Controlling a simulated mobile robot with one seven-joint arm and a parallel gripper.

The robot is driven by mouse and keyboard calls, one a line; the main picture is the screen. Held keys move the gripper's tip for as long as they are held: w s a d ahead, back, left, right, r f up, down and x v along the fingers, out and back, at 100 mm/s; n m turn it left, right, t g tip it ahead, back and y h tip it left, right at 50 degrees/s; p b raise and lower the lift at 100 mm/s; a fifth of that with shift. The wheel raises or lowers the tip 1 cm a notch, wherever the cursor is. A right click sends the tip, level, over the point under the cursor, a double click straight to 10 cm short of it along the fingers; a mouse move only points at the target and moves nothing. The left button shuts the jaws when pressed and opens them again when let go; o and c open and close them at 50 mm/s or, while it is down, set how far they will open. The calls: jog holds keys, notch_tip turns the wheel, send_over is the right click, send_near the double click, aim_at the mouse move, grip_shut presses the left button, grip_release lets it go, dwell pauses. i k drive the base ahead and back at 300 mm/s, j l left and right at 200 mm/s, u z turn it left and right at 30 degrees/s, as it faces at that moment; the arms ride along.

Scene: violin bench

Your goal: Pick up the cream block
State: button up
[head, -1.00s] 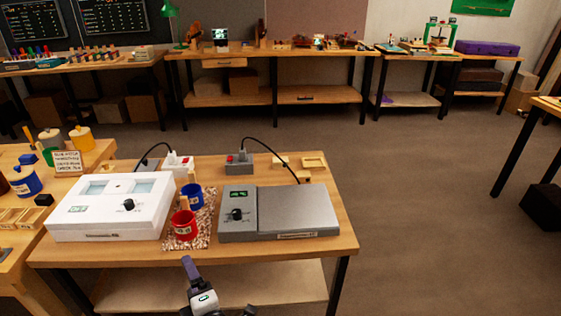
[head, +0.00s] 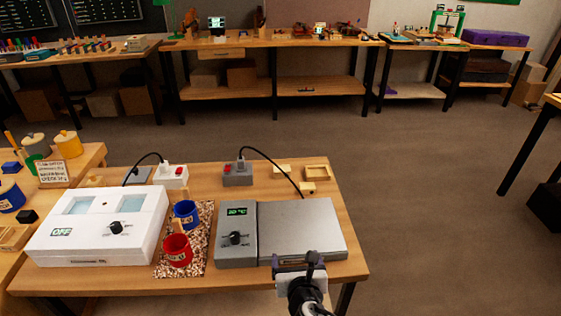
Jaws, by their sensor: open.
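A small cream block (head: 307,188) lies at the back right of the bench, just behind the grey hot plate. Another pale cream piece (head: 282,170) lies a little behind and left of it. Both are small in view, and I cannot tell which is the task's cream block. My gripper (head: 300,264) is at the front edge of the grey hot plate, well in front of both pieces. It is open, seen from behind, and nothing shows between its fingers.
The grey hot plate (head: 298,232) reads 20 °C and stands between my gripper and the cream pieces. A white device (head: 88,235) reading OFF, a blue mug (head: 187,214) and a red mug (head: 176,250) stand left. A black cable (head: 279,158) arcs nearby.

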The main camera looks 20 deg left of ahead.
aim_at(278, 174)
jog(key=i+j, duration=0.3)
jog(key=i, duration=0.2)
jog(key=i+j, duration=0.3)
jog(key=i, duration=0.2)
